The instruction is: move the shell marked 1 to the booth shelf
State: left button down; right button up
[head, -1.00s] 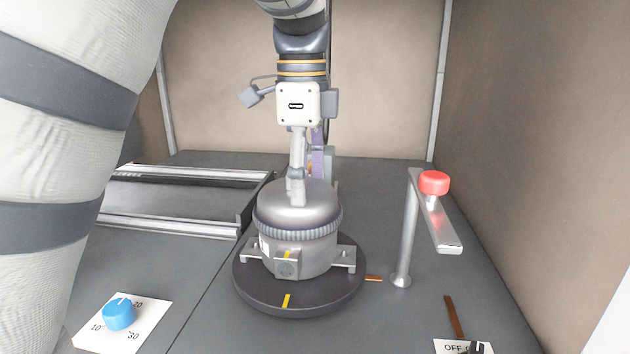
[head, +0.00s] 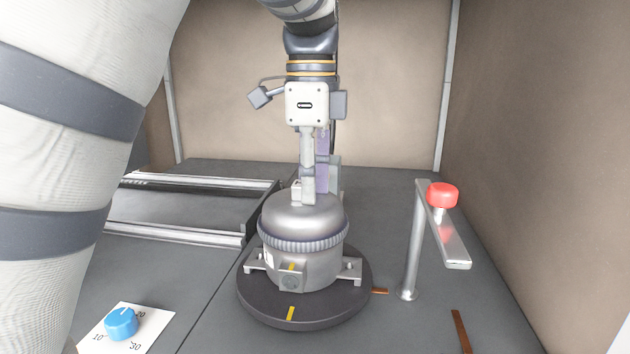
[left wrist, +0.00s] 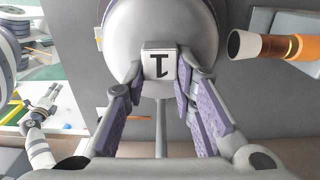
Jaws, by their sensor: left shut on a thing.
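The shell marked 1 (head: 292,220) is a grey metal dome with a ribbed band around its lower edge. It sits upright on a round body with side brackets, on a dark turntable (head: 262,310). The left wrist view shows the dome (left wrist: 160,20) and a white block with a black 1 (left wrist: 158,66). My left gripper (head: 308,198) reaches down to the dome's top. In the left wrist view, its two fingers (left wrist: 160,75) are shut on either side of the block. My right gripper is not in view.
A red push button (head: 442,195) stands on a post right of the turntable. A blue dial (head: 121,323) lies at the front left. A metal-railed bed (head: 190,208) is at left. Booth walls (head: 540,150) close the back and right. The left wrist view shows an orange-and-white cylinder (left wrist: 275,47).

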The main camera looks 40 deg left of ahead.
pick_arm(q)
jog(key=shift+a, duration=0.1)
jog(key=c, duration=1.2)
grip_release()
jog(key=shift+r, duration=0.1)
jog(key=shift+c, duration=0.2)
notch_tip(320, 180, up, 12)
